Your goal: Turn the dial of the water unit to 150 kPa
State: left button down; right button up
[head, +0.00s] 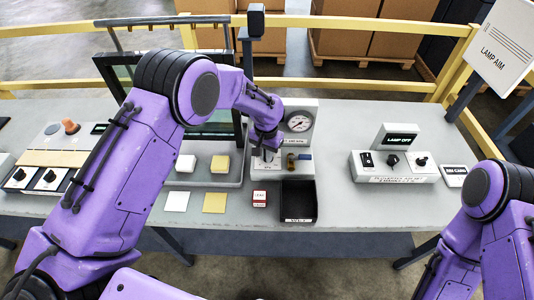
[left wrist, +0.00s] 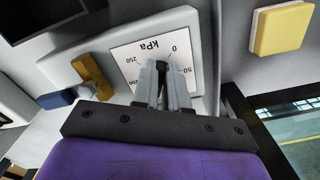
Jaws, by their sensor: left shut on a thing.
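The water unit (head: 299,142) stands near the middle of the bench, with a round white gauge on its upright back. My left gripper (head: 265,155) is at its front left, fingers down on the dial. In the left wrist view, the white dial plate (left wrist: 203,62) shows upside-down kPa marks, with 0, 50 and 250 legible. The left fingers (left wrist: 164,80) are shut on the dial's knob, which they mostly hide. A dark tip shows just beyond them, near the 0 side; the exact setting cannot be read. My right gripper is out of view.
A brass valve part (left wrist: 93,76) with a blue end sits beside the dial plate. A lamp control box (head: 393,174) stands to the right, with clear bench between.

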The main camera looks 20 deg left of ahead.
pick_arm(q)
jog(key=shift+w, duration=0.1)
dwell(0.3)
jog(key=c, duration=1.2)
grip_release()
jog(key=shift+o, duration=0.2)
notch_tip(320, 180, up, 11)
jog(key=b, duration=0.2)
jog(key=shift+f, duration=0.15)
